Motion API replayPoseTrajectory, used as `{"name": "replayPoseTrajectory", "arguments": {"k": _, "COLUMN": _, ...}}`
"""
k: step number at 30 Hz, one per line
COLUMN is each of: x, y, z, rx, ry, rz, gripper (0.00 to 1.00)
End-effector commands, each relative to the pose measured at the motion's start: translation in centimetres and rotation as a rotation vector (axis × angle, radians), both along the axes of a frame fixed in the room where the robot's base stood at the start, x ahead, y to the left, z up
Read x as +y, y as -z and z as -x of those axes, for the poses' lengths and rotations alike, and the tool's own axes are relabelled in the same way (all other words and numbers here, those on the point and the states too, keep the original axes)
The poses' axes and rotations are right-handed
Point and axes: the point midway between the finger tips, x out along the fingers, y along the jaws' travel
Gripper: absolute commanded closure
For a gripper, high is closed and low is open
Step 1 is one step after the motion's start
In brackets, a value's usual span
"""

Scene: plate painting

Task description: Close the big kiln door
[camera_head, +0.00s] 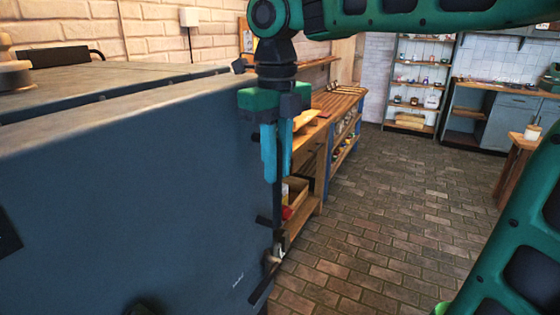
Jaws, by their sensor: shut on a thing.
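The big kiln (110,78) is a large blue-grey metal box that fills the left of the view. Its door (150,190) is the broad flat panel facing me. A dark line runs along the top between the door's edge and the kiln body; I cannot tell whether it is an open gap. A dark upright handle bar (278,205) stands at the door's right edge, with a latch-like part (271,262) below. My gripper (277,178) points down with its teal fingers on either side of the bar's upper part, shut on it. The fingers partly hide the bar.
A wooden workbench (335,103) with shelves stands behind the door's right edge. The brick floor (390,210) is open to the right. A shelf unit (415,85), grey cabinets (510,115) and a small wooden table (522,142) stand farther back.

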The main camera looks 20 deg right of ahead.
Motion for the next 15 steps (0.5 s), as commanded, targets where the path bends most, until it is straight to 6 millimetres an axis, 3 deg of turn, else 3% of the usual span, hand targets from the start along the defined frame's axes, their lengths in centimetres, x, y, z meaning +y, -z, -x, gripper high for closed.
{"name": "replayPoseTrajectory", "arguments": {"k": 15, "x": 1.0, "y": 0.4, "z": -2.0, "rx": -0.003, "ry": -0.012, "rz": -0.011, "gripper": 1.00}}
